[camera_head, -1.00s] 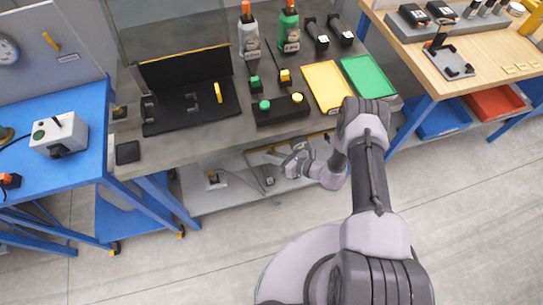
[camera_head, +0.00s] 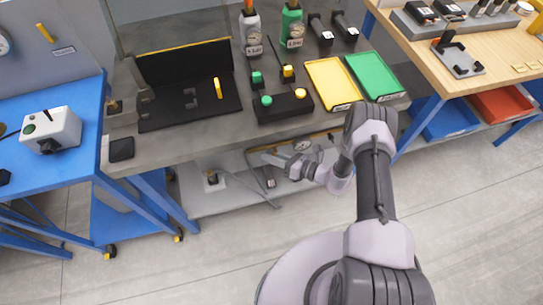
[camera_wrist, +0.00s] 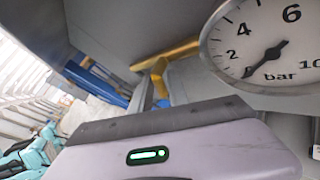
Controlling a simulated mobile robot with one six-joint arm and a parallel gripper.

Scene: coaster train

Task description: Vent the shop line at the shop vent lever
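My gripper (camera_head: 272,158) is low in front of the bench, by the lower shelf; in the head view its fingers are too small to tell open from shut. In the wrist view, a yellow bar-like part (camera_wrist: 165,58) is just beyond the gripper body, with grey pieces around it; I cannot tell whether the fingers touch it or whether it is the vent lever. A round bar gauge (camera_wrist: 268,42) is close at the upper right, its needle pointing to the low end. The gauge also shows below the bench in the head view (camera_head: 303,144).
The grey bench (camera_head: 185,148) overhangs the lower shelf (camera_head: 205,200). On it are a black board (camera_head: 190,112) with a yellow handle (camera_head: 218,87), a yellow tray (camera_head: 333,84) and a green tray (camera_head: 374,76). A yellow lever (camera_head: 45,33) is on the left panel. Floor at right is clear.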

